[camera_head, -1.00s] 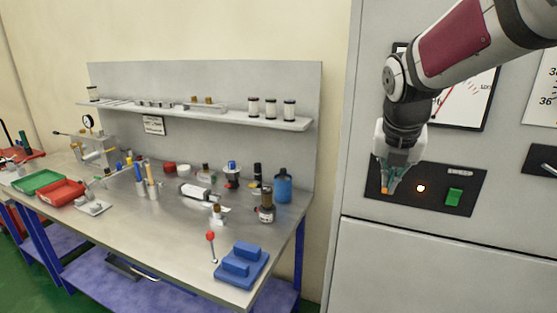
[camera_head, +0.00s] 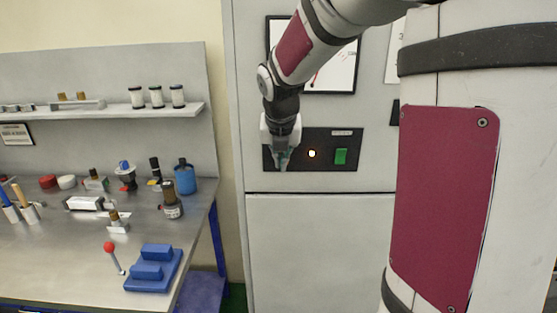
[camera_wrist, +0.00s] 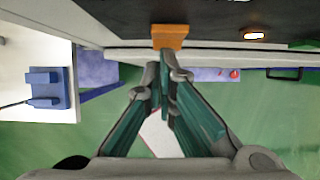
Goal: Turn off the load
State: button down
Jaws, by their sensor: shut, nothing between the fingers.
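A black control panel (camera_head: 320,138) is set in the grey cabinet. The lamp also shows in the wrist view (camera_wrist: 254,36). An orange block-shaped control (camera_wrist: 170,36) sits on the panel beside the lamp; in the head view my gripper hides it. My gripper (camera_head: 281,164) is at the panel's left end, left of the lamp. In the wrist view its fingertips (camera_wrist: 164,66) are closed together right at the orange control. I cannot tell whether they touch it.
A metal workbench (camera_head: 60,270) stands left of the cabinet, with a blue block fixture (camera_head: 154,270), a red-knobbed lever (camera_head: 110,247) and a blue container (camera_head: 185,179) on it. A gauge (camera_head: 343,70) is above the panel. The cabinet front below is clear.

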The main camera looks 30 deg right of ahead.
jog(key=shift+d+f, duration=0.1)
jog(key=shift+w+d+f+t+h, duration=0.2)
jog(key=shift+t+h, duration=0.1)
jog(key=shift+t, duration=0.1)
jog(key=shift+r, duration=0.3)
jog(key=shift+r+p, duration=0.55)
jog(key=shift+r, duration=0.1)
